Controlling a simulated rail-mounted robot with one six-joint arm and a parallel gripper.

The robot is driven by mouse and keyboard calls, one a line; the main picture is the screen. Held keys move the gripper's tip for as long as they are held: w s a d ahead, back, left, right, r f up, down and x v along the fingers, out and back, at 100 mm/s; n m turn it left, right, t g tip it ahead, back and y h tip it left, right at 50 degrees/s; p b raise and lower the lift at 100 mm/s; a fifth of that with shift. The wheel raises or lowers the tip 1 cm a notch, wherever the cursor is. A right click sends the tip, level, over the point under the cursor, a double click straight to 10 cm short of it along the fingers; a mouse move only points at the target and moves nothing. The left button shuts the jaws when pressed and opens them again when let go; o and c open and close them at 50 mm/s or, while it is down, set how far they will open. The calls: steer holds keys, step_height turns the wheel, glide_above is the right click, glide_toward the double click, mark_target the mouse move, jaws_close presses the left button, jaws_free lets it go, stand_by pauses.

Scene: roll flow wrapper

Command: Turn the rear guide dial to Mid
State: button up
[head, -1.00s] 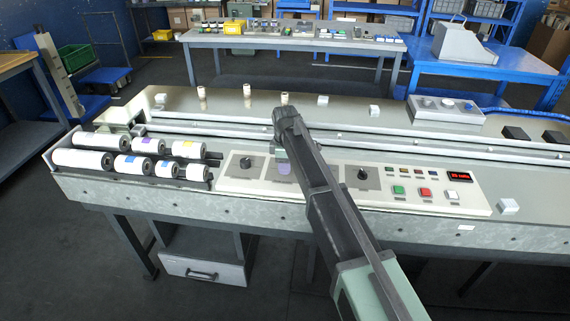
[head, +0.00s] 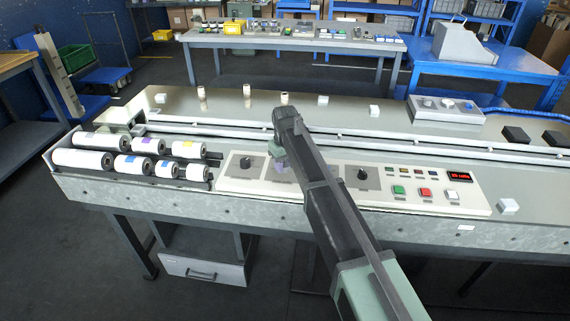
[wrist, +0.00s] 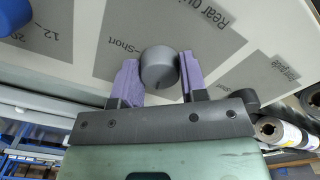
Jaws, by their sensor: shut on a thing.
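The rear guide dial (wrist: 160,68) is a round grey knob on a grey label plate in the wrist view. The plate (wrist: 205,25) carries partly visible print, "Rear gui..." and "Short". My gripper (wrist: 161,74) has its two purple fingers on either side of the knob and is shut on it. A short dark mark on the knob's face points toward the gripper's palm. The word Mid cannot be read.
A black dial (head: 246,162) sits to the left on the panel and another black dial (head: 362,174) to the right. Further right are green, red and white buttons (head: 425,193) and a red display (head: 459,176). White rolls (head: 140,155) lie at the left end.

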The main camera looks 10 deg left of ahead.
mark_target(285, 164)
steer(key=m, duration=0.4)
steer(key=shift+m, duration=2.5)
steer(key=o, duration=0.9)
step_height(285, 164, up, 11)
steer(key=p, duration=1)
steer(key=shift+f+p, duration=0.1)
steer(key=shift+p, duration=0.3)
